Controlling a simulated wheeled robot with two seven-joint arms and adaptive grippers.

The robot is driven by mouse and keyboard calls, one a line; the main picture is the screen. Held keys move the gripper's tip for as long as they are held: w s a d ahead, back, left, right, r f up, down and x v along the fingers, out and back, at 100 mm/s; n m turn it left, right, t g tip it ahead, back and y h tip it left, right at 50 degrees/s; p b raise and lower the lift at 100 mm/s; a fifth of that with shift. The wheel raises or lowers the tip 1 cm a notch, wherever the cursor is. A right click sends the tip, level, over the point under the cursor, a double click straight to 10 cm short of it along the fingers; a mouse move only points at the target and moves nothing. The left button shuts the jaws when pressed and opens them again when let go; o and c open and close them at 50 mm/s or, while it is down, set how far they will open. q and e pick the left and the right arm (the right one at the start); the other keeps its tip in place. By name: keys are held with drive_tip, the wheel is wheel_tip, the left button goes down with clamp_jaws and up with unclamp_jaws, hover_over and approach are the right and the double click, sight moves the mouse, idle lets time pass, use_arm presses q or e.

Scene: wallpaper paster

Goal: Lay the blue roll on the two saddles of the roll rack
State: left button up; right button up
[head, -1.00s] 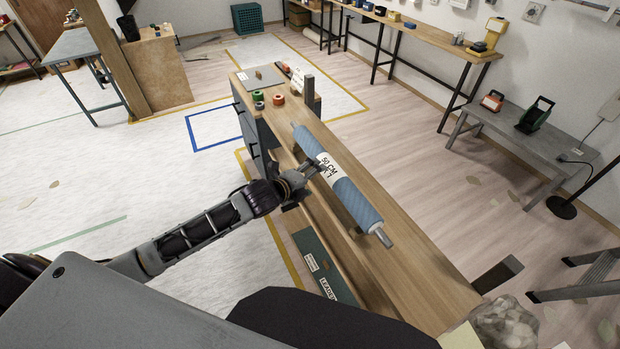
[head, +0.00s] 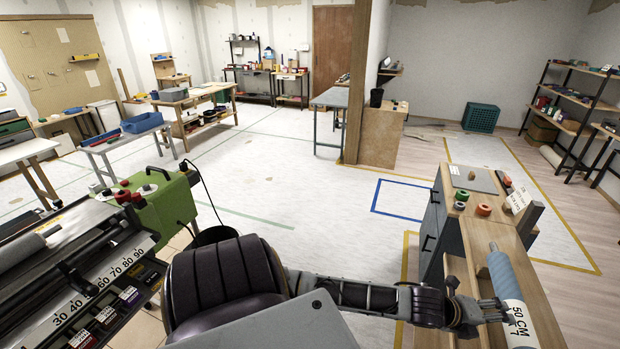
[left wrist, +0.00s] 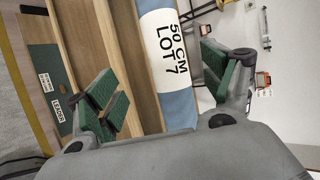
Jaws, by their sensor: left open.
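The blue roll (head: 506,279) with a white "50 CM LOT 7" label lies along the wooden workbench (head: 545,300) at the lower right of the head view; its near end is cut off by the frame. My left gripper (head: 494,311) is at the roll's label. In the left wrist view, the open green-padded fingers of my left gripper (left wrist: 162,88) stand on either side of the roll (left wrist: 170,55), with gaps showing. My right gripper is not in view. I cannot make out the rack's two saddles for certain.
A dark machine with a numbered scale (head: 110,275) and a green housing (head: 160,210) stands at the left. Tape rolls (head: 483,210) and an upright post (head: 529,219) are on the bench's far part. The pale floor between machine and bench is largely clear.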

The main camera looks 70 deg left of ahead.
use_arm(q)
drive_tip(key=s+a+f+n+g+y, duration=0.1)
drive_tip(key=s+a+f+n, duration=0.25)
drive_tip(key=f, duration=0.85)
drive_tip(key=s+a+f+n+g+y, duration=0.25)
drive_tip(key=a+f+n, duration=0.25)
drive_tip(key=f, duration=0.8)
drive_tip(key=s+a+f+n+g, duration=0.1)
drive_tip(key=s+a+f+n, duration=0.35)
drive_tip(key=f, duration=0.75)
drive_tip(key=s+f+n+g, duration=0.3)
drive_tip(key=s+f+n, duration=0.1)
drive_tip(key=s+f, duration=1.35)
drive_tip(key=s+d+f+n+g, duration=0.1)
drive_tip(key=s+d+f+n, duration=0.1)
drive_tip(key=s, duration=0.9)
drive_tip(key=s+d+f+n+g, duration=0.2)
drive_tip(key=s+d+f, duration=0.1)
drive_tip(key=s, duration=0.7)
drive_tip(key=shift+s, duration=0.4)
drive_tip(key=shift+s+y, duration=0.1)
drive_tip(key=shift+y, duration=0.15)
